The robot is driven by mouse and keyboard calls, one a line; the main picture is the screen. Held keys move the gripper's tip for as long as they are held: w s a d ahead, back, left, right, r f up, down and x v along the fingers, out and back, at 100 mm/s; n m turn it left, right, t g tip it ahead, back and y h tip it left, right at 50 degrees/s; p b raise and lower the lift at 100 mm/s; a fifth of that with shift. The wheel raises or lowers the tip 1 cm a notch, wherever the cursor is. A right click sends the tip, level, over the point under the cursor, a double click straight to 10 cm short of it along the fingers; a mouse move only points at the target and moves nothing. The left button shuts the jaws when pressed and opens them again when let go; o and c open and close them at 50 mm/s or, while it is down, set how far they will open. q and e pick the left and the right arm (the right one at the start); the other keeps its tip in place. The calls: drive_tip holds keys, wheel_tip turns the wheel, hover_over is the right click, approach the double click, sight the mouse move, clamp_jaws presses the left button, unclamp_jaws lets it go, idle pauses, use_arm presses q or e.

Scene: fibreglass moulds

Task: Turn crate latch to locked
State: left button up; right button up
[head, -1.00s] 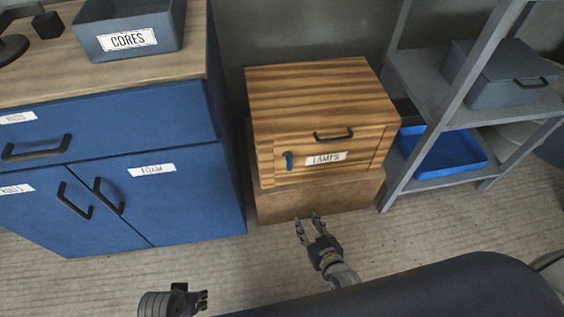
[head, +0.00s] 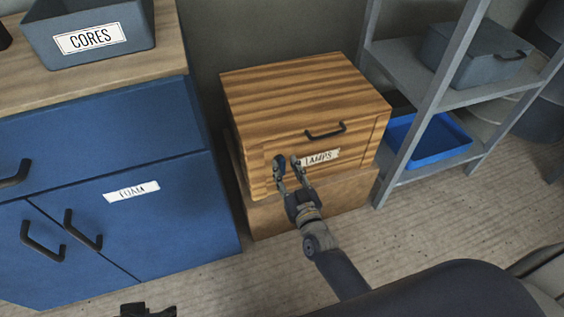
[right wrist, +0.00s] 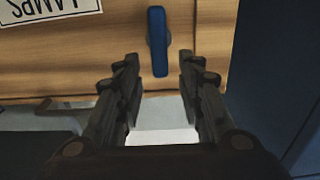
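The wooden crate (head: 300,92) with a LAMPS label (head: 321,157) and a black handle stands on a brown box. Its blue latch (right wrist: 157,40) shows upright in the right wrist view, where the label appears upside down. In the head view my fingers largely hide the latch. My right gripper (head: 288,164) is open at the crate's front. In the right wrist view its fingertips (right wrist: 159,66) are spread on either side of the latch's lower end, with gaps to both sides; contact is not visible. My left gripper (head: 147,310) is barely in view at the bottom edge.
A blue cabinet (head: 180,215) with black handles stands close left of the crate, carrying a grey CORES bin (head: 95,45). A grey shelf rack (head: 425,128) with a blue tray (head: 432,150) and a lidded grey box (head: 470,55) stands close right. The floor in front has room.

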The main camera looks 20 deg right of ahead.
sight(283, 163)
drive_tip(key=shift+w+a+b, duration=0.1)
drive_tip(key=shift+w+b, duration=0.2)
drive_tip(key=shift+w, duration=1.55)
clamp_jaws()
